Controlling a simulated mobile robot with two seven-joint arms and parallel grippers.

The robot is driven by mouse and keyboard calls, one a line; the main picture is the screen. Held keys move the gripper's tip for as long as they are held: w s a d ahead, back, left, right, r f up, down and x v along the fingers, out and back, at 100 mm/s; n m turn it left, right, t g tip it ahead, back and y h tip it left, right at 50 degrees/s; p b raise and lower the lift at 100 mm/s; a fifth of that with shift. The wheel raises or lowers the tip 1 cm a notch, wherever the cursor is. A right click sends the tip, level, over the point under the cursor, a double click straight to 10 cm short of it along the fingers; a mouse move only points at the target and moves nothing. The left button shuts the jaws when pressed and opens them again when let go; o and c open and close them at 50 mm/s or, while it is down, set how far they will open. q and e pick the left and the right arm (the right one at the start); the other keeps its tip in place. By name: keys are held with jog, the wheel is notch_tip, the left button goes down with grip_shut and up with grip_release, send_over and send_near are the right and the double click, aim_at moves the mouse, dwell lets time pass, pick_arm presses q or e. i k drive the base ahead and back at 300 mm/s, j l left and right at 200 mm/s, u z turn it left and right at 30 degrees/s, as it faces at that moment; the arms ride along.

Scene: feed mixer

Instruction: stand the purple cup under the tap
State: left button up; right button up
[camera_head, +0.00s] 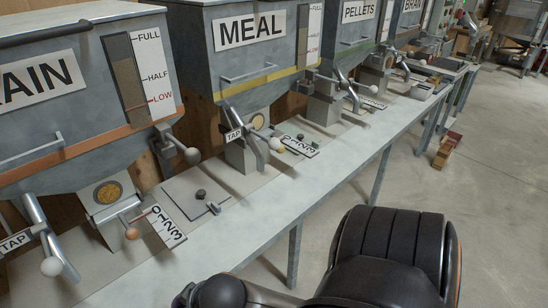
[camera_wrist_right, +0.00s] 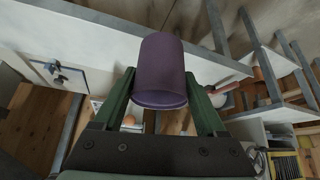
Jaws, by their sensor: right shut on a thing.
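The purple cup (camera_wrist_right: 161,65) shows only in the right wrist view. My right gripper (camera_wrist_right: 159,80) is shut on it, with one green finger on each side. Its wider rim faces the gripper's palm; I cannot tell from this view whether it is upright. In the head view, a tap (camera_head: 15,242) labelled TAP is on the grain hopper at the left. Another tap (camera_head: 233,135) is on the MEAL hopper. I see no cup under either tap. My left gripper is in neither view.
A long grey bench (camera_head: 255,205) runs under the row of hoppers, with a bare front strip. A flat plate with a dark knob (camera_head: 201,194) lies between the two nearest hoppers. Boxes (camera_head: 444,152) stand on the floor beyond.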

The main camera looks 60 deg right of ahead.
aim_at(262, 211)
jog(key=l, duration=0.4)
jog(key=k+l+z, duration=0.1)
jog(key=l, duration=0.3)
jog(key=i+l, duration=0.1)
jog(key=l, duration=0.35)
jog(key=i+l, duration=0.15)
jog(key=l, duration=0.3)
